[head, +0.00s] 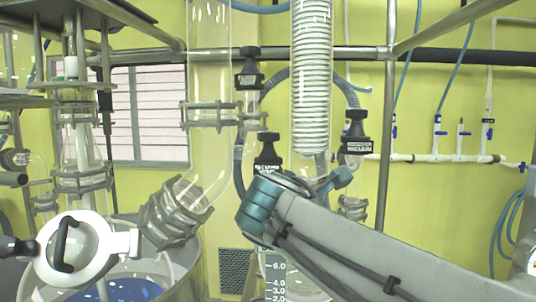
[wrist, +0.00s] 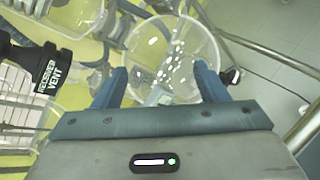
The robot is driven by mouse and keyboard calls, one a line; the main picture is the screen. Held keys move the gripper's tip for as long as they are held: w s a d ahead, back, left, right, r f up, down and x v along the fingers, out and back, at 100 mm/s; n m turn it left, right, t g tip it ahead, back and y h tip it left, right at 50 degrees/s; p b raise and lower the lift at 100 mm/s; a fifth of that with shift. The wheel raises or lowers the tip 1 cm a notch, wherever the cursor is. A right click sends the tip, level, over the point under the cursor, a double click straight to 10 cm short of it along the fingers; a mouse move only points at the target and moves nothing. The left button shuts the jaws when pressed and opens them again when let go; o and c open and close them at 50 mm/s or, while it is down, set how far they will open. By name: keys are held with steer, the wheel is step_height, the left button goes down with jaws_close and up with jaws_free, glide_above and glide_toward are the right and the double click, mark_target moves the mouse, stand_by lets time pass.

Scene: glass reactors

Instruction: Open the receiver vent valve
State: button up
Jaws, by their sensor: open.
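The receiver vent valve (wrist: 45,72) shows at the left edge of the wrist view, with a black handle and a white "RECEIVER VENT" label. My gripper (wrist: 160,84) is open and empty, its two blue fingers apart. The valve lies to the left of the left finger, outside the jaws, with a visible gap. In the head view, a black-handled valve (head: 267,150) stands just behind my arm's blue-grey joint; its small label is hard to read. My fingers cannot be made out in the head view.
A round clear glass vessel (wrist: 172,50) lies beyond my fingers in the wrist view. In the head view, other black-handled valves stand at the upper middle (head: 250,68) and right (head: 356,140). A glass coil column (head: 311,80) and a metal frame post (head: 386,150) are close to my arm.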

mark_target(266, 140)
steer(key=w+a+r+n+t+y+b, duration=0.15)
steer(key=a+r+n+t, duration=0.35)
steer(key=a+r+n, duration=0.65)
steer(key=shift+m+t, duration=0.3)
steer(key=shift+m, duration=0.45)
steer(key=w+p, duration=0.1)
steer(key=w, duration=0.3)
steer(key=w+d+r+p, duration=0.1)
steer(key=w, duration=0.4)
steer(key=w+d+p, duration=0.1)
steer(key=w, duration=0.3)
steer(key=shift+w+d+r+p, duration=0.15)
steer(key=shift+w+d+p, duration=0.1)
steer(key=shift+w+p, duration=0.15)
steer(key=c, duration=1)
